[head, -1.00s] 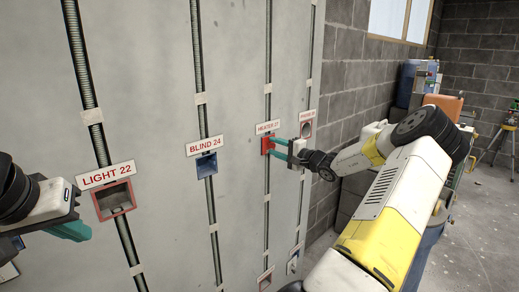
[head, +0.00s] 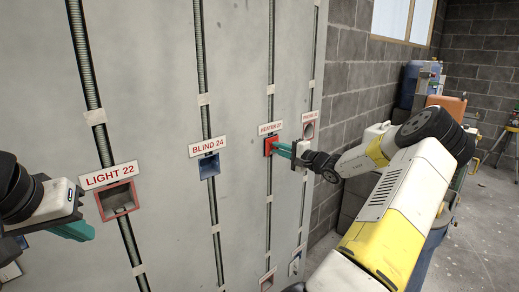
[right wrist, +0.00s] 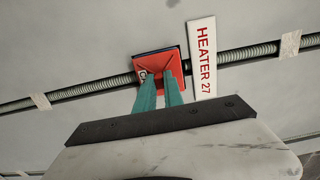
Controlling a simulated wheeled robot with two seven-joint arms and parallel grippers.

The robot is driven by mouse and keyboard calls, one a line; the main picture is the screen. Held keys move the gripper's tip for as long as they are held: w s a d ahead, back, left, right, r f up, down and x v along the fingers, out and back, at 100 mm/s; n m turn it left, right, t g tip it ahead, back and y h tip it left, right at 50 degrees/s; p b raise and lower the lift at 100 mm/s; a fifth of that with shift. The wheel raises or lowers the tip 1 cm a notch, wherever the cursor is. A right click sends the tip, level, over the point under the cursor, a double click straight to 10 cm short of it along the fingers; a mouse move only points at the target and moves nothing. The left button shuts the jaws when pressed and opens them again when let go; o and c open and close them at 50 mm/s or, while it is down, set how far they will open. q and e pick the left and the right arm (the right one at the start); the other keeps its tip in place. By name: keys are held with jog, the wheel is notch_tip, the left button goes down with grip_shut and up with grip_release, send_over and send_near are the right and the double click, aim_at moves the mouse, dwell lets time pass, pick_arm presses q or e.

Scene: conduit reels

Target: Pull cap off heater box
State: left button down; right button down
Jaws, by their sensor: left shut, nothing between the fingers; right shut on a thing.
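The red cap (head: 268,146) covers the front of the heater box, under the HEATER 27 label (head: 270,128) on the grey wall panel. In the right wrist view the cap (right wrist: 151,62) is a red square with a raised middle, and a dark edge shows along its upper side. My right gripper (head: 279,147) is shut on the cap's middle, its teal fingers (right wrist: 160,84) close together. I cannot tell whether the cap stands off the box.
Conduits (head: 271,80) run up the panel. A block wall (head: 350,75) stands to the right.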

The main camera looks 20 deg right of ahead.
jog(key=shift+v, duration=0.8)
dwell(0.5)
jog(key=shift+v, duration=2.45)
